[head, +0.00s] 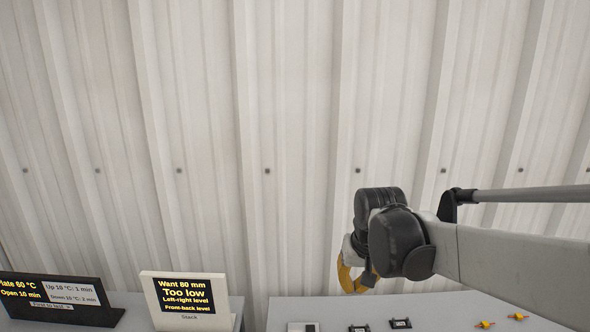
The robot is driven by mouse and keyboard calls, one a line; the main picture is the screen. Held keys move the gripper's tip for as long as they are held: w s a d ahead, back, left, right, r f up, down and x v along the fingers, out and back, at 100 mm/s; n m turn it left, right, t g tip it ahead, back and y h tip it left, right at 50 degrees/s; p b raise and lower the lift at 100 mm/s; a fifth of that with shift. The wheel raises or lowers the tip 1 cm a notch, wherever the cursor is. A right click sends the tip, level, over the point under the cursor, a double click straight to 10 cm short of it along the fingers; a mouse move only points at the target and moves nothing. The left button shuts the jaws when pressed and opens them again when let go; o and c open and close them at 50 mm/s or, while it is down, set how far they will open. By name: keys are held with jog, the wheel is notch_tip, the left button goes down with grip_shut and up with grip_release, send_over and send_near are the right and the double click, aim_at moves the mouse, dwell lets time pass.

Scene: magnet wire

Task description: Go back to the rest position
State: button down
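My arm reaches in from the right edge of the head view, and its dark wrist joints are at the centre right. My gripper (351,278) shows only as a yellow curved part below and left of the wrist, partly hidden behind it. It appears to be over the back part of a grey table (440,310). I cannot see its fingertips clearly, or whether it holds anything.
A white-framed display (188,300) reads "Want 80 mm, Too low", with both level lines below. A black display (55,297) stands left of it. Two small black blocks (400,324), a pale block (303,327) and yellow-red pieces (485,324) lie along the bottom edge. A corrugated wall (290,120) stands behind.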

jog(key=s+d+t, duration=0.1)
jog(key=s+d, duration=0.1)
jog(key=s, duration=0.8)
jog(key=s+d+t, duration=0.2)
jog(key=s+d, duration=0.1)
jog(key=s, duration=0.6)
jog(key=shift+s+d+r+t, duration=0.3)
jog(key=shift+s, duration=0.1)
